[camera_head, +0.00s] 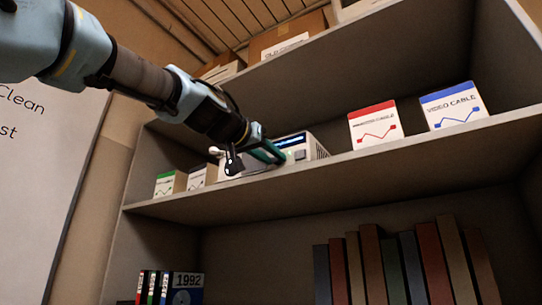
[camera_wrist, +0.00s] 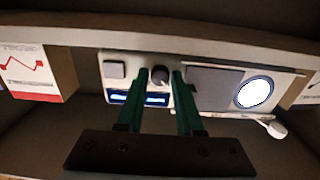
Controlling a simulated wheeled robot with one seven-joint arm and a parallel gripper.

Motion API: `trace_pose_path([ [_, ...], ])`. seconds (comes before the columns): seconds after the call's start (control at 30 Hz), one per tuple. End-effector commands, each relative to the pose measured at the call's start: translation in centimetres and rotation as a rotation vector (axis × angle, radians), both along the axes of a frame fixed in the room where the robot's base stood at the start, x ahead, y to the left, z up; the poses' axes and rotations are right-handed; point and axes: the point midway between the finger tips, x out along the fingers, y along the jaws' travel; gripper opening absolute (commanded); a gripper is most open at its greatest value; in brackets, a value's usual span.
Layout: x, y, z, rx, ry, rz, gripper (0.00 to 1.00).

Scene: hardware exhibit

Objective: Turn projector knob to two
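The projector (camera_wrist: 125,58) is a pale box with a dark round knob (camera_wrist: 159,75), a blue-lit display (camera_wrist: 155,99), a square button and a bright round lens, all in the wrist view. My gripper (camera_wrist: 161,73) has two green fingers set apart, one on each side of the knob. The fingertips are close to it; I cannot tell whether they touch. In the head view my gripper (camera_head: 272,151) reaches the front of the projector (camera_head: 310,148) on the middle shelf. The arm hides part of the projector, and the knob does not show there. The knob's setting is not readable.
The shelf (camera_head: 350,165) runs along the projector's base. A red-topped box (camera_head: 375,127) and a blue-topped video cable box (camera_head: 454,109) stand to the right. Small boxes (camera_head: 170,184) stand to the left. Books (camera_head: 400,265) fill part of the shelf below.

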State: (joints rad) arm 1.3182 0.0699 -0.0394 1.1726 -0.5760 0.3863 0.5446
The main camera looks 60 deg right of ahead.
Motion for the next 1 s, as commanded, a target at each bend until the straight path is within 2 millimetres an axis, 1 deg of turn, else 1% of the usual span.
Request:
trace_pose_path([
  [0.03,0.01,0.01,0.00,0.000,0.000,0.000,0.29],
  [0.2,0.01,0.02,0.00,0.000,0.000,0.000,0.10],
  [0.3,0.01,0.02,0.00,0.000,0.000,0.000,0.00],
  [0.73,0.02,0.03,-0.07,0.000,-0.012,0.000,0.00],
  [0.87,0.05,0.02,-0.19,0.000,-0.050,0.001,0.00],
  [1.0,0.09,0.01,-0.35,0.001,-0.126,0.001,0.00],
])
